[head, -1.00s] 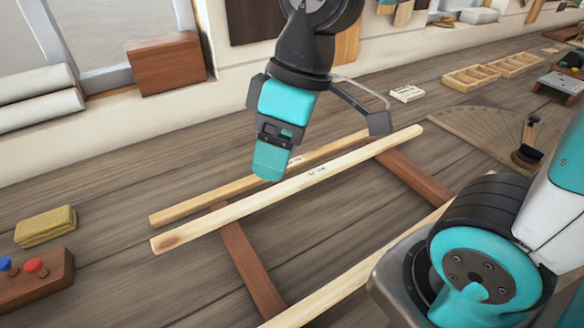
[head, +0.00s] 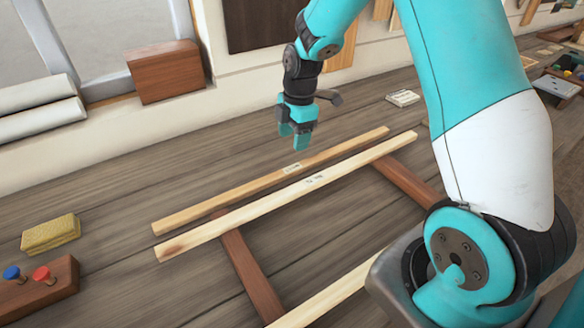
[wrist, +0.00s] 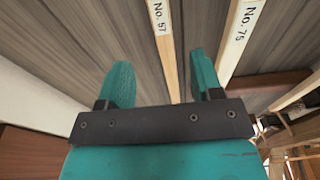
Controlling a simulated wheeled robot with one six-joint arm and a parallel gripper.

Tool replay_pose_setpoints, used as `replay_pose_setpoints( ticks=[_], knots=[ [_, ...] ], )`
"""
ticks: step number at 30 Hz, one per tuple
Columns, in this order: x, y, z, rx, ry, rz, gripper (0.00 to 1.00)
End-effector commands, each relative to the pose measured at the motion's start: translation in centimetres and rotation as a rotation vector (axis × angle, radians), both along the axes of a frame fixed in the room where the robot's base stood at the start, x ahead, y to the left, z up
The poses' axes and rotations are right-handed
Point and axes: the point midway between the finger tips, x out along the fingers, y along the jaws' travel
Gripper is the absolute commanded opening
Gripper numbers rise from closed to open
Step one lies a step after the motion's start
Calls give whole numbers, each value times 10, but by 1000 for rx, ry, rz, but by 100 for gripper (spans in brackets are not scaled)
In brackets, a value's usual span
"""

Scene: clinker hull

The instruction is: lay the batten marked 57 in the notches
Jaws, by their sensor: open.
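The batten marked No. 57 (wrist: 165,38) runs between my two fingers in the wrist view. It matches the back, tan batten (head: 225,199) in the head view, whose label is too small to read there. A paler batten marked No. 75 (wrist: 232,42) lies beside it, the front one of the pair (head: 235,216) in the head view. My gripper (head: 292,137) is open and empty, pointing down above the back batten and apart from it. It also shows in the wrist view (wrist: 162,82). I cannot make out the notches.
Dark brown crossbars (head: 248,272) (head: 408,184) run under the paler batten. Another pale batten (head: 335,298) lies nearer me. A yellow sponge-like block (head: 50,233) and a wooden block with red and blue knobs (head: 38,290) are at the left. A brown box (head: 165,72) stands by the wall.

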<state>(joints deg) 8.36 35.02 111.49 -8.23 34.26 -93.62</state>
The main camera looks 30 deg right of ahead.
Motion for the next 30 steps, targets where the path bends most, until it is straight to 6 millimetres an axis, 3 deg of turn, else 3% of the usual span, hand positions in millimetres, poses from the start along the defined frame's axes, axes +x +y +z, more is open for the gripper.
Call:
replay_pose_setpoints(
  ticks=[6, 14, 21, 30],
  knots=[
    [0, 4, -36, 1, 1, 0, 60],
    [-1, 4, -55, 1, 2, -2, 60],
    [-2, 3, -89, 1, 1, -1, 60],
    [-2, 4, -97, 1, -2, -1, 60]
  ],
)
